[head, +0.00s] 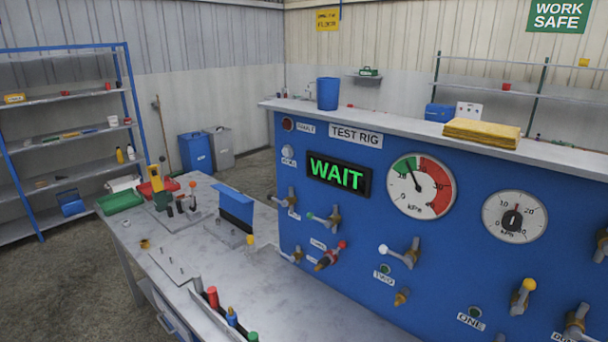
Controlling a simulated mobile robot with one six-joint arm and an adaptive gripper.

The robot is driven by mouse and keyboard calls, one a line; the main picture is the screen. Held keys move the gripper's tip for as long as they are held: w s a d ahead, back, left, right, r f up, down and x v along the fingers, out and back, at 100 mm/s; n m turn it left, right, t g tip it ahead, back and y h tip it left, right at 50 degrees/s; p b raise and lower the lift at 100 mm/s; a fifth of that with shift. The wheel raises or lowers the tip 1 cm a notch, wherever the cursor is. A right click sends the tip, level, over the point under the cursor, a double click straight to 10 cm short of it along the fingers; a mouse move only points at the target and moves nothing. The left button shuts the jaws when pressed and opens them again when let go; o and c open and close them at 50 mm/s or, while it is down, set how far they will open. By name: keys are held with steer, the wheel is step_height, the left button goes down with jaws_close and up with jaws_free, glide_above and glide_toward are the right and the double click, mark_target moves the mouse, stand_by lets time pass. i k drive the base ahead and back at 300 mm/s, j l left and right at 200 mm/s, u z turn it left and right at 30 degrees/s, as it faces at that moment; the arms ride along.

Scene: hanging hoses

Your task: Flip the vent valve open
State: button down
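The blue test rig panel (300,240) carries several valves; I cannot read a vent label, so I cannot tell which is the vent valve. One valve has a red-tipped handle (331,255), another a green-tipped lever (324,218), and another a white-knobbed lever (400,254). A yellow-knobbed valve (522,296) is at lower right. The display (338,176) reads WAIT in green. The larger gauge (421,186) has its needle in the green band, near the top left. A smaller gauge (514,216) is to its right. My gripper is not in view.
The grey bench (190,260) left of the panel holds a blue upright plate (236,209), trays and coloured-handled tools. Shelves (70,145) stand far left.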

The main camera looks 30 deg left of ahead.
mark_target(284, 203)
steer(key=u, duration=1)
